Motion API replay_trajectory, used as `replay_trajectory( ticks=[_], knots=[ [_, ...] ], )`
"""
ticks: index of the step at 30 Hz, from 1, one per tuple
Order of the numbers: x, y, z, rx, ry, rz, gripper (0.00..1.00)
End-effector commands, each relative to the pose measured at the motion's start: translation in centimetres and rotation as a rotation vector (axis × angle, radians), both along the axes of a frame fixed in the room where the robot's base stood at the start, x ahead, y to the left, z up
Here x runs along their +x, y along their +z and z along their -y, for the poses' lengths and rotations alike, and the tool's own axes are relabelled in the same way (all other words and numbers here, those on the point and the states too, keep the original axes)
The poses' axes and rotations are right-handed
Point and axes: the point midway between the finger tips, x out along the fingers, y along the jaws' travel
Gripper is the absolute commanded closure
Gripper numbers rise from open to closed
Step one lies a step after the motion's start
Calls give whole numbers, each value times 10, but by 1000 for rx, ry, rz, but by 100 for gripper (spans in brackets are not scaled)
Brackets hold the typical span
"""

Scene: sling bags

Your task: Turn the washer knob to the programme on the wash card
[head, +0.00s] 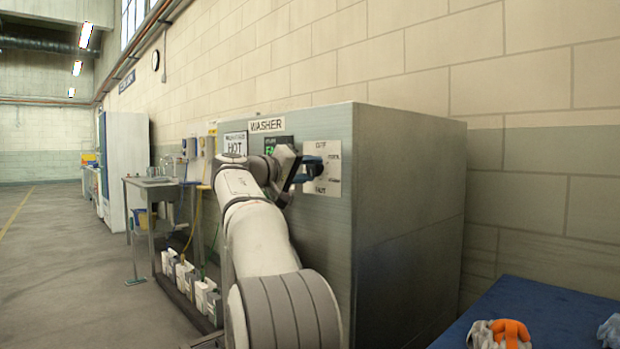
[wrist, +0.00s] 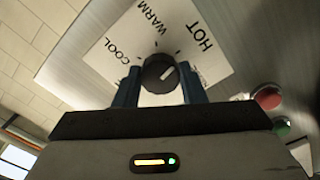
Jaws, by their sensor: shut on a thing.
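The washer (head: 410,190) is a large grey metal cabinet against the wall. Its white dial plate (head: 328,152) shows COOL, WARM and HOT in the wrist view (wrist: 110,72); other small print there is partly hidden. The black knob (wrist: 159,70) sits between the two blue fingers of my gripper (wrist: 158,84), which are shut on it. A pale line on the knob slants up and right, roughly towards HOT. In the head view my gripper (head: 303,172) reaches the plate and hides the knob.
A red button (wrist: 267,98) and a green button (wrist: 281,128) lie right of the gripper in the wrist view. A green-lit display (head: 279,146) is partly behind my arm. Floor is open at left.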

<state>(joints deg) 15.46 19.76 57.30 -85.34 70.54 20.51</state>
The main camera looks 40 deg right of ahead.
Motion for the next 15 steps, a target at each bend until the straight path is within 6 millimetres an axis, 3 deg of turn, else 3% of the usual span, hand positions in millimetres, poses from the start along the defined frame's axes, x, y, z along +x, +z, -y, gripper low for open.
replay_trajectory(
  ticks=[1, 15],
  knots=[
    [2, -7, -1, 9, 1, 25, 86],
    [2, -4, 0, 20, -1, 178, 86]
  ],
)
